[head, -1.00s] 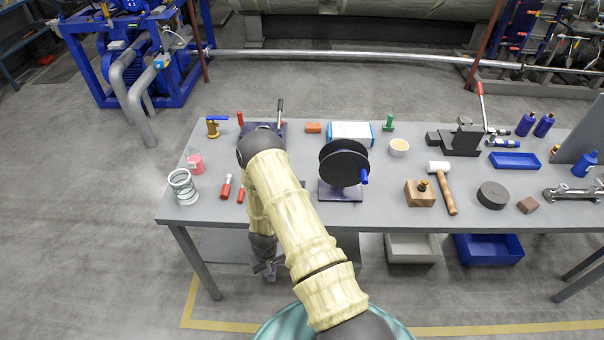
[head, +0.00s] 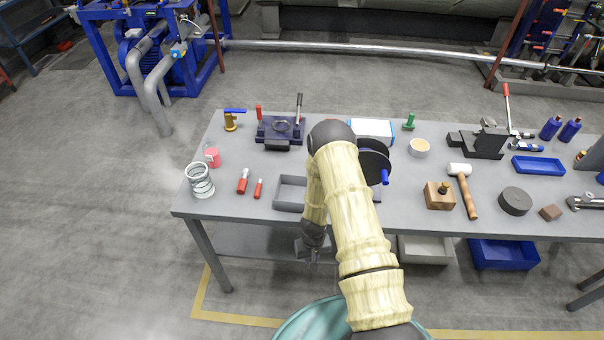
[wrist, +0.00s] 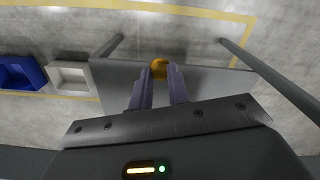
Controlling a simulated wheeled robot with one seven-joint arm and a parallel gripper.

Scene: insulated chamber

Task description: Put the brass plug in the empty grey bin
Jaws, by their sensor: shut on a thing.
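My gripper (wrist: 160,72) is shut on the brass plug (wrist: 159,64), a rounded gold piece at the fingertips in the wrist view. In the head view my gripper (head: 313,260) hangs low in front of the table's front edge, below the tabletop; the plug cannot be made out there. The grey bin (head: 276,206) sits on the tabletop near the front edge, up and left of my gripper. Its visible inside looks empty, and my arm hides part of its right side.
A spring (head: 200,181), red-handled tools (head: 243,181) and a clamp fixture (head: 281,130) are around the bin. A dark reel (head: 374,160) is partly behind my arm. A pale bin (head: 426,250) and a blue bin (head: 503,254) are under the table.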

